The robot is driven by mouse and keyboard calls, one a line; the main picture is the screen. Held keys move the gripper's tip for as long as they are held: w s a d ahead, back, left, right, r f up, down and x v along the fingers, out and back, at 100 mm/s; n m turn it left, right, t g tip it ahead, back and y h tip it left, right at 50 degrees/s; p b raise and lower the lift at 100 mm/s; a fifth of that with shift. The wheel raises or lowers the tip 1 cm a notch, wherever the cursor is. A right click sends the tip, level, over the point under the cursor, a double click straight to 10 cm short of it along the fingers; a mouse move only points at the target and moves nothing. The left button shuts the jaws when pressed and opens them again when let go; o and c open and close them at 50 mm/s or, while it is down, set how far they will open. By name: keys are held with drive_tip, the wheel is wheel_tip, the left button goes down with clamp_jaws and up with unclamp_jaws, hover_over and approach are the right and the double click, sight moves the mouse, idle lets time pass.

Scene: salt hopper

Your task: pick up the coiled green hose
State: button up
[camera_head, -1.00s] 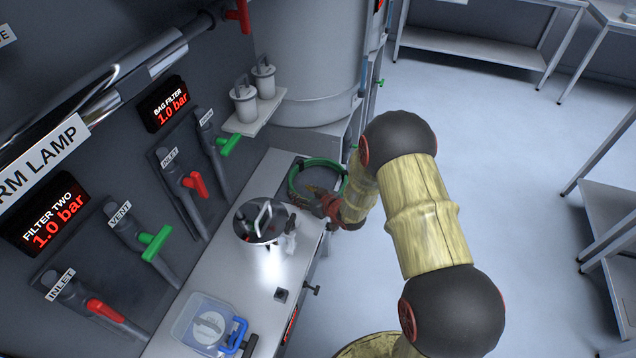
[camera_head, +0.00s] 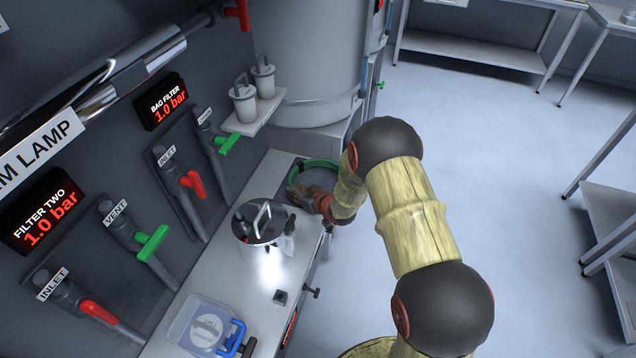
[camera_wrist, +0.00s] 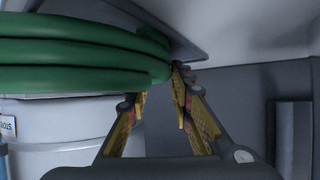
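The coiled green hose (camera_head: 316,163) lies on the far end of the bench; my gripper and forearm hide much of its ring in the head view. In the wrist view its thick stacked loops (camera_wrist: 80,50) fill the upper left. My gripper (camera_head: 300,197) is at the near side of the coil. In the wrist view my gripper (camera_wrist: 160,85) has its fingers apart, with a gap between them. The hose's right edge is at the fingertips and covers the left tip. I cannot tell whether the fingers touch it.
A shiny lidded pot (camera_head: 262,224) stands on the bench just in front of my gripper. A clear tub (camera_head: 200,322) with a blue-handled clamp (camera_head: 236,336) is nearer. Two white canisters (camera_head: 244,102) sit on a wall shelf. A large grey vessel (camera_head: 305,60) stands behind.

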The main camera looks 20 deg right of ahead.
drive_tip(key=c, duration=0.5)
idle(0.4)
drive_tip(key=shift+r, duration=0.15)
wheel_tip(320, 180, up, 10)
drive_tip(key=p, duration=0.3)
